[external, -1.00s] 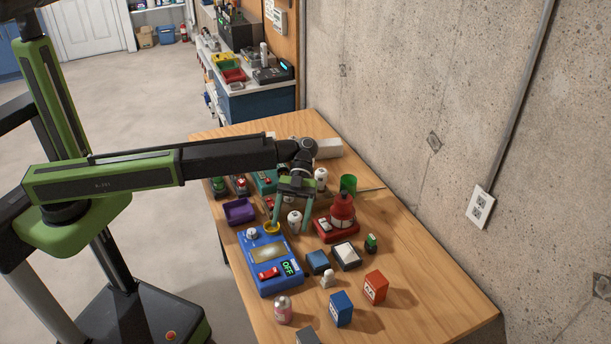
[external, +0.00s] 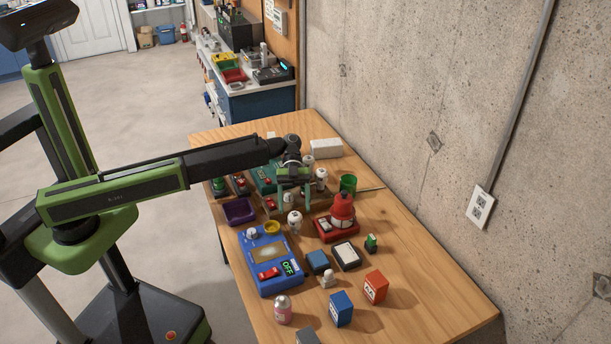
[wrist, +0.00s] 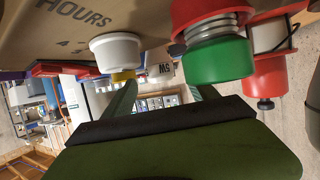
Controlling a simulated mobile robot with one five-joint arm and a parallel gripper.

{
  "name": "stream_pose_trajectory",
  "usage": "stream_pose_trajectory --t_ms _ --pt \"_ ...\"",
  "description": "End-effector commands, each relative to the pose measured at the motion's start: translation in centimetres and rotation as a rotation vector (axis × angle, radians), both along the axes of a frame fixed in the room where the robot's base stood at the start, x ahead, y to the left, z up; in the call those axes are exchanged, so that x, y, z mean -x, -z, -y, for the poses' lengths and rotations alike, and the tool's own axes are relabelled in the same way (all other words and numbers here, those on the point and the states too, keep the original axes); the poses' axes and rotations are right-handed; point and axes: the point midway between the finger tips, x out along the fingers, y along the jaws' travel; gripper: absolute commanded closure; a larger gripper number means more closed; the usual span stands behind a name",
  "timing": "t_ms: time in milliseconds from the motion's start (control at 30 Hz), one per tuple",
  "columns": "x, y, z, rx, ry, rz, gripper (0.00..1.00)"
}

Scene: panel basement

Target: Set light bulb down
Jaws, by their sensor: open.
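A small white rounded piece that looks like the light bulb (external: 294,221) stands on the table (external: 420,270), behind the blue tester box. Other similar white pieces stand farther back, so I cannot be sure which is the bulb. My gripper (external: 294,203) is open and points down just behind and above this piece, apart from it as far as I can tell. In the wrist view, my two green fingers (wrist: 163,95) are spread with nothing held between them. A white round part (wrist: 117,47) shows above the left finger; I cannot match it to a piece in the external view.
The blue tester box (external: 265,262) reads OFF. Blue and red boxes (external: 375,287) are in front. The table's right front is bare.

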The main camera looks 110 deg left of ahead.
Motion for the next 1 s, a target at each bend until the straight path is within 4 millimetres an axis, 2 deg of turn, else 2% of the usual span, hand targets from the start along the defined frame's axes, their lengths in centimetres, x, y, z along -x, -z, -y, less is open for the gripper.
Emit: stream_pose_trajectory --t_ms 33,100,333,833,1000 --pt "-0.3 0.8 0.9 0.0 0.001 0.0 0.33" --pt "-0.7 1.1 1.8 0.0 0.002 0.0 0.33" --pt "-0.9 0.9 2.0 0.0 0.0 0.0 0.33" --pt "-0.9 0.9 1.9 0.0 0.0 0.0 0.98" --pt "-0.9 0.9 1.9 0.0 0.0 0.0 1.0"
